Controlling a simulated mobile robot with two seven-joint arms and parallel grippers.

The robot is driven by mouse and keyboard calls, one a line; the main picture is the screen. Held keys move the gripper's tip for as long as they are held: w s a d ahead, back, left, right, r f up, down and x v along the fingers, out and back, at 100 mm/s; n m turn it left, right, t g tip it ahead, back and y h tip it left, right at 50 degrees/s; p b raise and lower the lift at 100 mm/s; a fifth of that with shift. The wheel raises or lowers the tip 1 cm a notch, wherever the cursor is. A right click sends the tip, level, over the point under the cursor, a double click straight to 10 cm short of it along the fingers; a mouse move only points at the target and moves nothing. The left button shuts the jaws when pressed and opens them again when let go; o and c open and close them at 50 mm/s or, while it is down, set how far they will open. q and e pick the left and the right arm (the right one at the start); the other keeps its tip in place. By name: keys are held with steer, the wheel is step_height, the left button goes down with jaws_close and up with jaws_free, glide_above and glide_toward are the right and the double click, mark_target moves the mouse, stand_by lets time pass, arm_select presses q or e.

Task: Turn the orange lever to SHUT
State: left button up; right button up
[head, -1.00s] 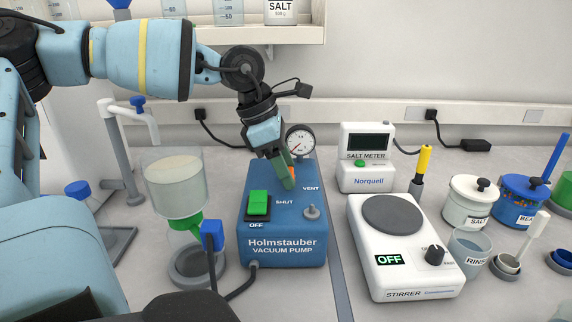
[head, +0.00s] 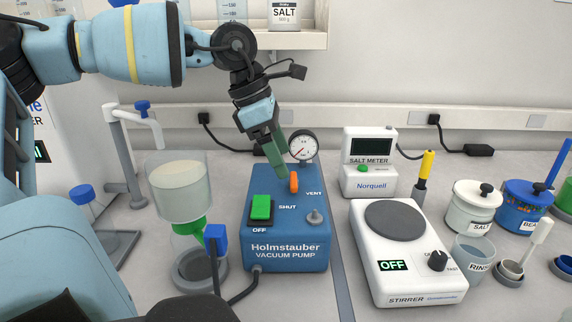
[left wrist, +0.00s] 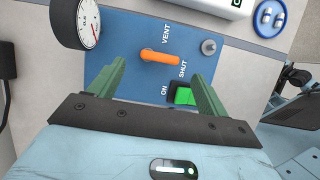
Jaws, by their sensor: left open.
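The orange lever (head: 294,182) stands on top of the blue vacuum pump (head: 287,232), between the printed words VENT and SHUT. In the left wrist view the lever (left wrist: 160,56) lies crosswise, with VENT above it and SHUT below its right end. My left gripper (head: 281,172) is just behind and left of the lever in the head view. Its green fingers (left wrist: 159,72) are open in the left wrist view, one on each side of the lever's line, with nothing between them. I cannot tell whether a finger touches the lever. My right gripper does not show.
A green switch (head: 261,208) and a grey knob (head: 314,217) sit on the pump near the lever. A gauge (head: 302,146) stands behind it.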

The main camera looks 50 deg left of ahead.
arm_select(q)
steer(key=shift+v, duration=1.75)
